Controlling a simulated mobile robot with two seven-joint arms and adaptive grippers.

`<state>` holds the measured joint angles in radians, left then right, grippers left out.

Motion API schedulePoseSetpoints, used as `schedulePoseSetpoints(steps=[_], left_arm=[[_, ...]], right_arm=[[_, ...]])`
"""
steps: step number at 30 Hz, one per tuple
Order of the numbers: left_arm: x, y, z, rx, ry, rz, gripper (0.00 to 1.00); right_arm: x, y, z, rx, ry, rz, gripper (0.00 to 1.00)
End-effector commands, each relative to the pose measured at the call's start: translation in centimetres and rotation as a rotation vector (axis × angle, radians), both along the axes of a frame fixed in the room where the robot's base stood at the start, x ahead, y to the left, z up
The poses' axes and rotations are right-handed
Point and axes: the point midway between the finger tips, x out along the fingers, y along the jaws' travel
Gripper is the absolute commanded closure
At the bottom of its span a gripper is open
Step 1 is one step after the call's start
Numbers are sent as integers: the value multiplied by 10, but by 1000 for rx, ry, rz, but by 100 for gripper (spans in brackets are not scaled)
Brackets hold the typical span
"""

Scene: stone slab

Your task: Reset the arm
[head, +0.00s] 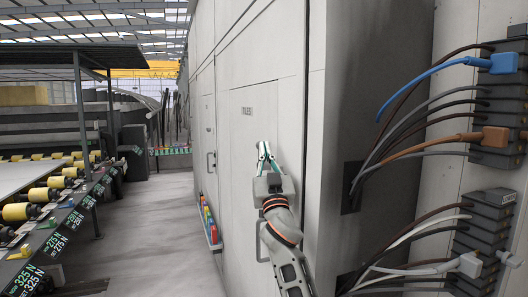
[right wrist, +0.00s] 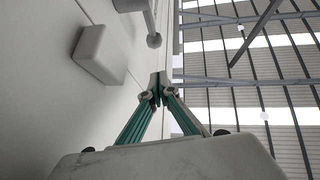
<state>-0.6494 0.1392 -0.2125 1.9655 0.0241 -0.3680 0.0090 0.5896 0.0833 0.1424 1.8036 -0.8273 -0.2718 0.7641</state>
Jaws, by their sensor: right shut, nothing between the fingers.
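My right gripper (head: 264,147) is raised in front of a tall grey cabinet door (head: 232,135), with its fingers pointing up. In the right wrist view its green-sided fingers (right wrist: 160,84) meet at the tips, shut with nothing between them. My right arm comes up from the bottom of the head view, with an orange band near the wrist. The gap between the gripper and the door cannot be judged exactly. My left gripper is not in view.
A roller conveyor (head: 45,205) stands at left. The aisle floor (head: 155,230) is clear. A pale block (right wrist: 100,54) projects from the wall in the wrist view.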

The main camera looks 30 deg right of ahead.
Motion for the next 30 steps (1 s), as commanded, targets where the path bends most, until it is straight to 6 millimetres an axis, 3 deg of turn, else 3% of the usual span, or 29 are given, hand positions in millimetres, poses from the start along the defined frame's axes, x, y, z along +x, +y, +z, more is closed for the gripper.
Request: schedulePoseSetpoints(steps=[3,12,25,28,30], left_arm=[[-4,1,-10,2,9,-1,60],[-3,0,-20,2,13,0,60],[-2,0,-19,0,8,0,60],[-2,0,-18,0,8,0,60],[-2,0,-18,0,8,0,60]], right_arm=[[-23,11,-23,2,4,3,100],[-63,27,-50,1,4,1,100],[-73,33,-61,-1,14,5,100],[-67,41,-88,-8,66,22,100],[-62,50,-122,-16,131,43,100]])
